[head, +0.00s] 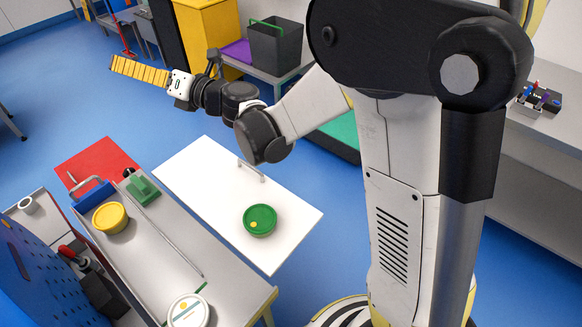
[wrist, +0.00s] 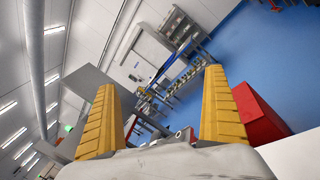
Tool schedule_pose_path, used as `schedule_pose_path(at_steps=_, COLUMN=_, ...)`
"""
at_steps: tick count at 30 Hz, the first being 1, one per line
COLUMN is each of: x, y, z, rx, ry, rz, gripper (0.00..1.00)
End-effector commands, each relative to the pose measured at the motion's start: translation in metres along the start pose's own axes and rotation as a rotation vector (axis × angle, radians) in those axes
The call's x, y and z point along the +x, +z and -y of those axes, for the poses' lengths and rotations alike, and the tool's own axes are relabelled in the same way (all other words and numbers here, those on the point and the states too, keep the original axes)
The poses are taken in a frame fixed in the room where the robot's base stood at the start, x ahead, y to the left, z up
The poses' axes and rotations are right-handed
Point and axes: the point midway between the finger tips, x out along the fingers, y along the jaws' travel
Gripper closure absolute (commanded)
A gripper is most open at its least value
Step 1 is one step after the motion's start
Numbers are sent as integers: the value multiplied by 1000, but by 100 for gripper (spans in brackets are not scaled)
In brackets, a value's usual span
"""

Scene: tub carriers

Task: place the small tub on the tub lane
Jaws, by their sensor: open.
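My gripper (head: 114,63) is raised at the upper left in the head view, well away from the tubs. In the wrist view its two yellow fingers (wrist: 160,82) are wide apart with nothing between them. A yellow round tub (head: 110,217) stands at the far end of a grey lane (head: 158,258) with a thin metal rail along it. A white-lidded tub (head: 188,311) stands at the near end, partly cut off by the picture edge. A green tub (head: 260,220) stands on a white board. I cannot tell for sure which is the small tub.
The white board (head: 205,175) carries a small metal handle. A green block (head: 143,189) and a blue piece (head: 94,194) sit at the lane's far end. A blue perforated panel (head: 32,270) stands at the left. A dark bin (head: 275,46) and yellow cabinet (head: 208,32) stand behind.

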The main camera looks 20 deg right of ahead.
Motion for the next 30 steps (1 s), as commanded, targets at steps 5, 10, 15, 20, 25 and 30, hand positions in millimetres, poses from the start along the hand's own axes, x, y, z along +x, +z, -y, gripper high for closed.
schedule_pose_path(at_steps=5, x=-72, y=105, z=13, rx=482, ry=-205, rz=342, gripper=0)
schedule_pose_path(at_steps=10, x=-169, y=138, z=41, rx=981, ry=-378, rz=657, gripper=0)
schedule_pose_path(at_steps=15, x=-273, y=101, z=62, rx=1487, ry=-545, rz=954, gripper=0)
schedule_pose_path(at_steps=20, x=-353, y=24, z=59, rx=1923, ry=-706, rz=1192, gripper=0)
schedule_pose_path(at_steps=25, x=-398, y=-47, z=41, rx=2222, ry=-846, rz=1346, gripper=0)
schedule_pose_path(at_steps=30, x=-412, y=-74, z=31, rx=2329, ry=-906, rz=1399, gripper=0)
